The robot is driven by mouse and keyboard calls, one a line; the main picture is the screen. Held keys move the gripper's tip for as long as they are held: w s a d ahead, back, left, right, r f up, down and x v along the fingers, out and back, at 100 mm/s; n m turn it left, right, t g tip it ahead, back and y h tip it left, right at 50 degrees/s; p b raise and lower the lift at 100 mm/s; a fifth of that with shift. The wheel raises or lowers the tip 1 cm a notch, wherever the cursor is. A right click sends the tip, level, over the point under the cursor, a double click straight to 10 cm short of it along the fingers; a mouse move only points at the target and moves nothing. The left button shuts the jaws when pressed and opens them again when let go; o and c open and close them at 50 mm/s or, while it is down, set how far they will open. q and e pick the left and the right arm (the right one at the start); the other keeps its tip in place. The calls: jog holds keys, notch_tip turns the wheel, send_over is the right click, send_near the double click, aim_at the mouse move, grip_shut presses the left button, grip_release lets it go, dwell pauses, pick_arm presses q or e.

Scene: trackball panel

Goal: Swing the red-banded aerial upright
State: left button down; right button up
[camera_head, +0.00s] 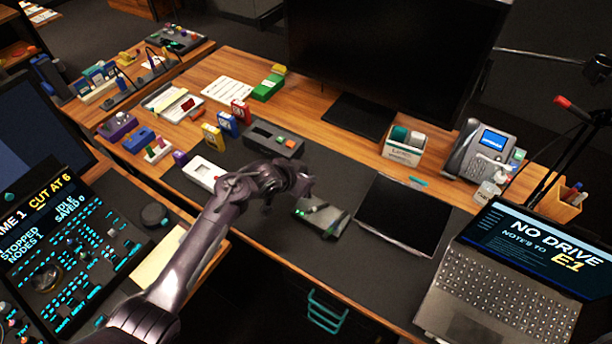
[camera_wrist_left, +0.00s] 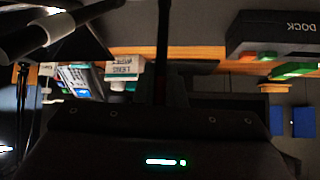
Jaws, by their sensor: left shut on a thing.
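My left gripper (camera_head: 303,190) is above the dark mat, at the upper left edge of a small grey unit with a green light (camera_head: 322,218). It is shut on a thin dark part that I take to be the aerial. In the left wrist view a dark rod (camera_wrist_left: 163,45) runs up the middle, at the closed jaws (camera_wrist_left: 162,88). A dark body with a lit green strip (camera_wrist_left: 165,162) fills the bottom of that view.
A black dock box (camera_head: 273,140) lies behind the hand and a white meter (camera_head: 203,173) lies to its left. A dark flat panel (camera_head: 405,215) and a laptop (camera_head: 505,285) lie to the right. A monitor (camera_head: 390,50) and a desk phone (camera_head: 482,150) stand behind.

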pick_arm(q)
jog(key=c, duration=1.5)
grip_release()
jog(key=v, duration=0.7)
jog(key=shift+s+a+r, duration=0.15)
jog(key=shift+s+r, duration=0.05)
jog(key=shift+r, duration=0.1)
jog(key=shift+s, duration=0.1)
